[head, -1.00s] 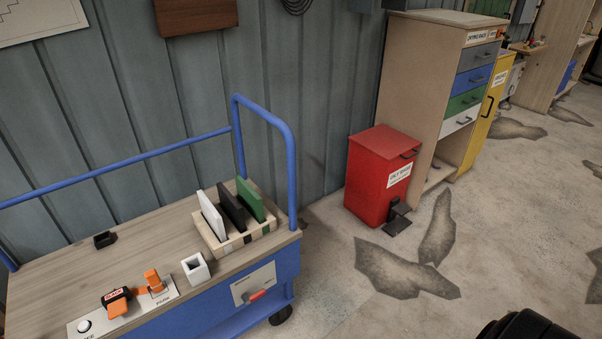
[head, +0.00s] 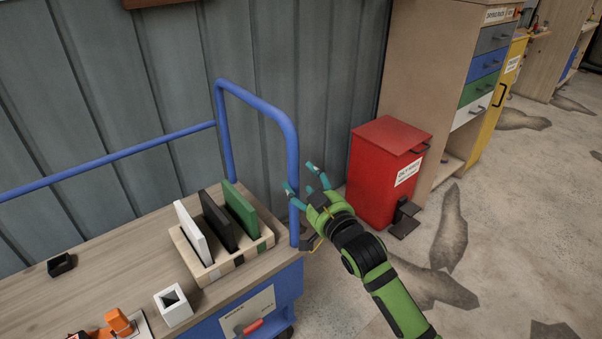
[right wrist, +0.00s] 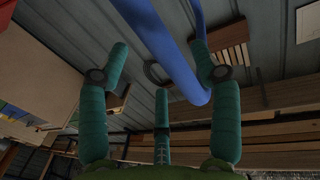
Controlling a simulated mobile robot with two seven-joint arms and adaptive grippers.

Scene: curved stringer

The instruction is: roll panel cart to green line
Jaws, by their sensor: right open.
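The panel cart (head: 110,255) has a wood top and blue frame, with a blue tubular handle (head: 262,98) upright at its right end. A slotted block (head: 238,262) on it holds a white, a black and a green panel. My right gripper (head: 304,180) is open, beside the handle's near upright. In the right wrist view the blue tube (right wrist: 178,45) passes between the spread teal fingers (right wrist: 160,110); I cannot tell if they touch it. My left gripper is not in view. No green line shows.
A red bin (head: 385,175) with a pedal stands right of the cart, near the wooden drawer cabinet (head: 440,90). Dark cracked patches (head: 450,230) mark the open floor at right. A corrugated wall (head: 100,90) runs behind the cart.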

